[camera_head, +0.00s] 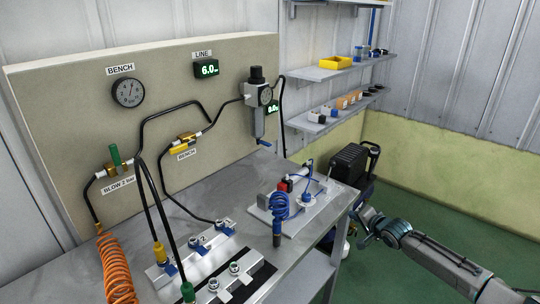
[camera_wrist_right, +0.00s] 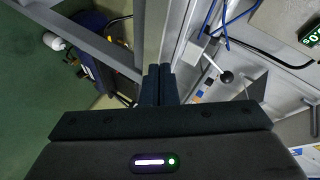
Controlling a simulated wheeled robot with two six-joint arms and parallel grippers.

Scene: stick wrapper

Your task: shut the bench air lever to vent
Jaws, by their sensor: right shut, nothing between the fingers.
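My right gripper (camera_head: 362,233) is off the bench's right side, low and far from the lever. Its two dark fingers (camera_wrist_right: 158,72) are together and empty in the right wrist view. The lever cannot be made out in that view. My left gripper is not in view.
A second valve with an upright green handle (camera_head: 115,155) is left of the bench lever, with black hoses around both. A regulator (camera_head: 257,105) is right of it. A blue coil and fittings plate (camera_head: 300,205) occupies the bench's right end. A dark case (camera_head: 350,163) stands beyond.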

